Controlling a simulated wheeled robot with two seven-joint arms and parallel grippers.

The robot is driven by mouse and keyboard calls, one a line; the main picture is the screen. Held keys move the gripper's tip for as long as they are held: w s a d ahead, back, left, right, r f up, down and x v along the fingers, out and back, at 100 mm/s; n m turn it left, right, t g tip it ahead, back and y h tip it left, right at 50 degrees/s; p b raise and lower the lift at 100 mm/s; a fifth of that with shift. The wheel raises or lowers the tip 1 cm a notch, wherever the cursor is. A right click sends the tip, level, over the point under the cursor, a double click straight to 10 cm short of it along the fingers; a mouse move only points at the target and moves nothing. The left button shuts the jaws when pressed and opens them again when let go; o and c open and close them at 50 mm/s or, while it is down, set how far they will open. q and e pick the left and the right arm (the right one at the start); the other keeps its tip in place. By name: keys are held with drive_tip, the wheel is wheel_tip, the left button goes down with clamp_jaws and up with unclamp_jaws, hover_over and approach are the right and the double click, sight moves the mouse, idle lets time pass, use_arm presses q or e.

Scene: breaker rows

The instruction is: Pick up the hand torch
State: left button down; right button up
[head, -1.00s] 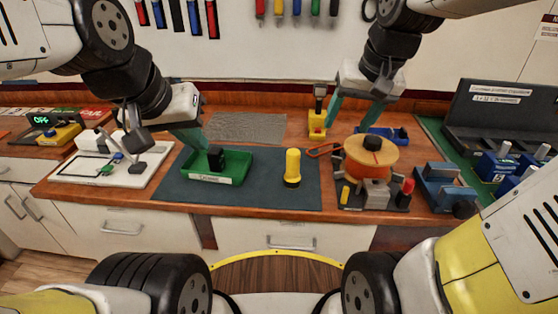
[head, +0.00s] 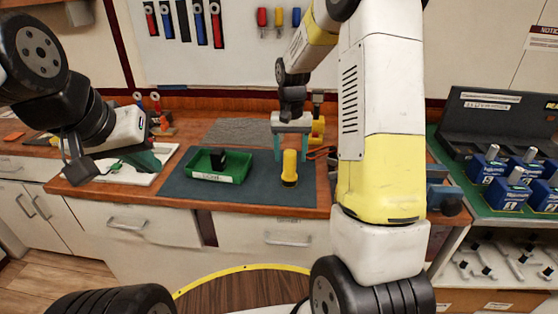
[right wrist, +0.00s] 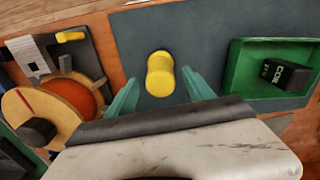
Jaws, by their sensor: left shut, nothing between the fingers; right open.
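The hand torch (head: 289,168) is yellow with a dark base and stands upright on the dark mat (head: 240,196). It also shows in the right wrist view (right wrist: 160,74), ahead of and between the two fingertips. My right gripper (head: 291,156) is open and empty, pointing down at the torch, one finger to each side of its upper part in the head view. No contact shows, and I cannot tell the exact height gap. My left gripper (head: 150,160) is shut and empty, over the white board at the left, well apart from the torch.
A green tray (head: 232,178) with a black block (head: 218,158) stands left of the torch. A wooden spool (right wrist: 40,118) is on the torch's other side, mostly hidden by my right arm in the head view. Blue padlock-like blocks (head: 508,195) stand far right. The mat's front is clear.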

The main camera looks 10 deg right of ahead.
sight(290, 166)
wheel_tip(290, 166, down, 5)
drive_tip(key=shift+s+a+r, duration=0.1)
drive_tip(key=shift+s, duration=0.05)
clamp_jaws()
